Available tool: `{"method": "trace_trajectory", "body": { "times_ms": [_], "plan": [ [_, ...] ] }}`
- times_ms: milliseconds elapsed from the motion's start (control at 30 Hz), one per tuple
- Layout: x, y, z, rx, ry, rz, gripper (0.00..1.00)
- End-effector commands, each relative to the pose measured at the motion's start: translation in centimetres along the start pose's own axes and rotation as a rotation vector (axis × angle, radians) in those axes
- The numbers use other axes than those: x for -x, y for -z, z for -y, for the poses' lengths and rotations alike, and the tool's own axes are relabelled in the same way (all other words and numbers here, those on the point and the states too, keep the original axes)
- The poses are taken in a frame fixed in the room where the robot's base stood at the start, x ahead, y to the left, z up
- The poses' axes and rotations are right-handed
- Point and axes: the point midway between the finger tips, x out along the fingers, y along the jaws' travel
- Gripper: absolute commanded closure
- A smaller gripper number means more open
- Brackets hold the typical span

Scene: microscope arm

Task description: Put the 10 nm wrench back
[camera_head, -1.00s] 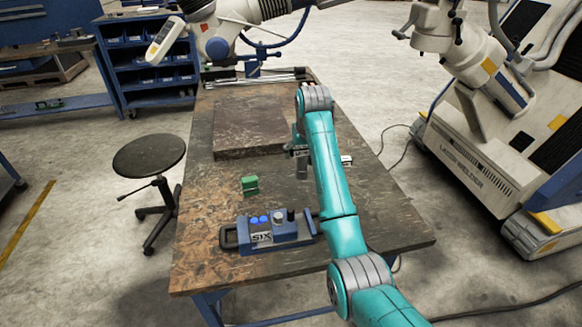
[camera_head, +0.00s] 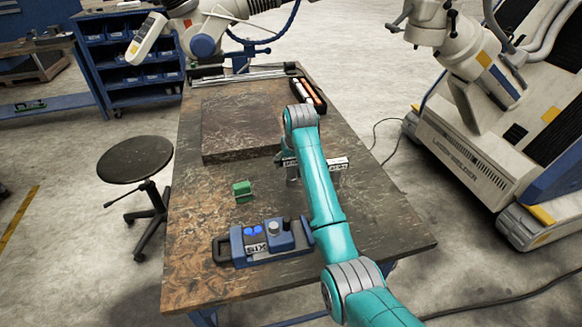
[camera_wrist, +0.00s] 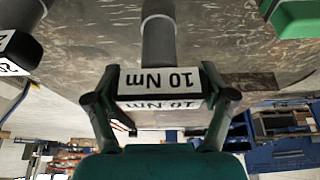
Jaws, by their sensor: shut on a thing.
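The 10 Nm wrench (camera_wrist: 160,78) shows in the wrist view as a dark block with a white "10 Nm" label and a grey cylindrical shaft. My gripper (camera_wrist: 163,99) is shut on this block, one finger at each side. In the head view a bit of the labelled wrench (camera_head: 289,162) shows at the left of my arm, over the table. My arm hides most of the gripper there. I cannot tell whether the shaft touches the table.
The table (camera_head: 200,275) holds a blue device (camera_head: 267,244), a small green block (camera_head: 242,188), a dark slab (camera_head: 238,128) and a tray of orange-handled tools (camera_head: 308,92). Another white-labelled item (camera_head: 334,163) lies right of my arm. A stool (camera_head: 135,160) stands left.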

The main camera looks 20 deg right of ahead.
Motion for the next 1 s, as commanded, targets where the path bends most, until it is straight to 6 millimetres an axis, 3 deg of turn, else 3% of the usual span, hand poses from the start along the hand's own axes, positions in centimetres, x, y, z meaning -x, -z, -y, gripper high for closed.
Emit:
{"method": "trace_trajectory", "body": {
  "times_ms": [167,533,567,600,1000],
  "plan": [
    [-2.0,-0.8,0.0,0.0,0.0,-0.001,0.73],
    [-2.3,-0.9,0.0,0.0,0.0,-0.002,0.73],
    [-2.4,-1.0,0.0,0.0,0.0,0.0,0.11],
    [-2.3,-1.0,0.0,0.0,0.0,0.0,0.01],
    [-2.1,-0.8,0.0,0.0,0.0,-0.001,0.0]
  ]
}}
